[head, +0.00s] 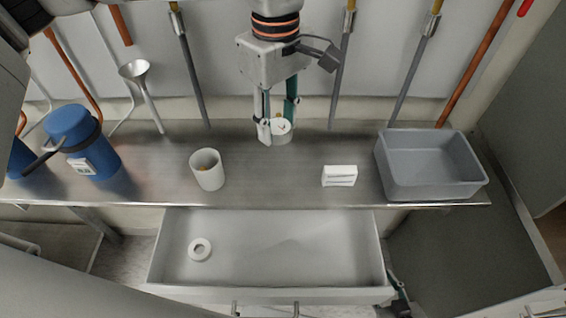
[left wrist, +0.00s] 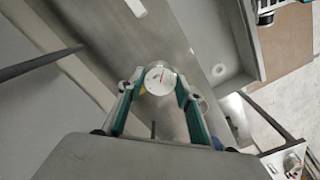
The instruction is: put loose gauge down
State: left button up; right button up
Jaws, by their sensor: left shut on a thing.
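The loose gauge (head: 282,127) is a short pale cylinder with a white dial and a dark needle. My left gripper (head: 277,133) is shut on it over the back middle of the steel bench (head: 255,175). In the left wrist view the dial (left wrist: 160,79) faces the camera, between the two teal-lined fingers (left wrist: 160,90). The gauge is at or very near the bench top; I cannot tell whether it touches. A piece of my right gripper (head: 398,290) shows beside the drawer's right end, mostly hidden.
A white cup (head: 207,170) stands front left, a white block (head: 340,176) front right, and a grey bin (head: 430,165) at the right end. Blue canister (head: 82,143) and funnel (head: 140,85) are left. An open drawer (head: 290,250) below holds a white ring (head: 200,249). Pipes line the back.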

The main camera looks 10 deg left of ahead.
aim_at(279, 175)
pick_arm(q)
notch_tip(279, 175, down, 13)
jog(key=shift+r, duration=0.1)
dwell(0.4)
jog(key=shift+f, duration=0.2)
jog(key=o, duration=1.2)
jog(key=shift+c, duration=0.2)
notch_tip(279, 175, up, 12)
jog(key=shift+r, duration=0.2)
